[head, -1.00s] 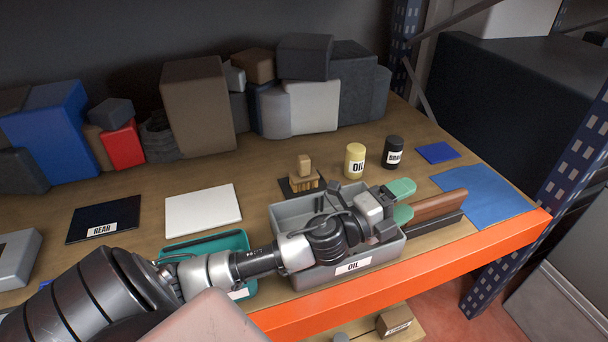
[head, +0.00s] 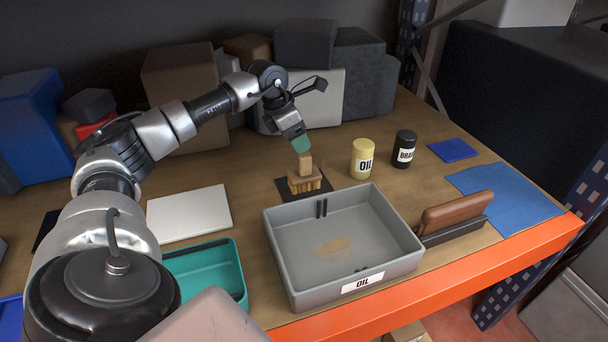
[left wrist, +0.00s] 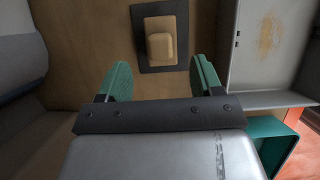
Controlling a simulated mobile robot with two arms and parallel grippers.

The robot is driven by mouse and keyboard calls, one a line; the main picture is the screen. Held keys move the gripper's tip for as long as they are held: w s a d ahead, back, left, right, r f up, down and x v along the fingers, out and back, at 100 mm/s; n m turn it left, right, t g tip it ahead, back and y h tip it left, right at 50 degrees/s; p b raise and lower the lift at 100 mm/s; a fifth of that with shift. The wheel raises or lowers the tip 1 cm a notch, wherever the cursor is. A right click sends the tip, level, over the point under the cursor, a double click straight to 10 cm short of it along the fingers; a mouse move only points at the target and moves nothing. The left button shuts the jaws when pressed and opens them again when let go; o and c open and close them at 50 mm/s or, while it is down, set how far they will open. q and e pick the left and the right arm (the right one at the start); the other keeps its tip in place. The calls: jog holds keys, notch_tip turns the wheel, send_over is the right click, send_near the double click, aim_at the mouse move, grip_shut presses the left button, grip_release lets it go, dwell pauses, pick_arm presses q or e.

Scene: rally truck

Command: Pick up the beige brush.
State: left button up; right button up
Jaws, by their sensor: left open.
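The beige brush (head: 304,178) stands upright on a small dark mat (head: 285,187), bristles down and its block handle up. In the left wrist view the brush (left wrist: 160,46) shows from above, ahead of the gap between the fingers. My left gripper (head: 301,146) is just above the brush handle in the head view, pointing down. In the left wrist view its green fingers (left wrist: 161,80) are apart with nothing between them. My right gripper is not in view.
A grey bin (head: 385,262) labelled OIL stands in front of the brush. A yellow OIL can (head: 362,159) and a black can (head: 404,148) stand to its right. A teal tray (head: 205,270) and white board (head: 190,212) lie left. Boxes line the back.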

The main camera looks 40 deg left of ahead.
aim_at(307, 163)
pick_arm(q)
jog(key=x, duration=0.4)
jog(key=shift+d, duration=0.1)
jog(key=x, duration=0.5)
jog(key=shift+s+a+f, duration=0.25)
jog(key=shift+s+f, duration=0.05)
jog(key=shift+f, duration=0.15)
jog(key=shift+r, duration=0.1)
jog(key=c, duration=1.1)
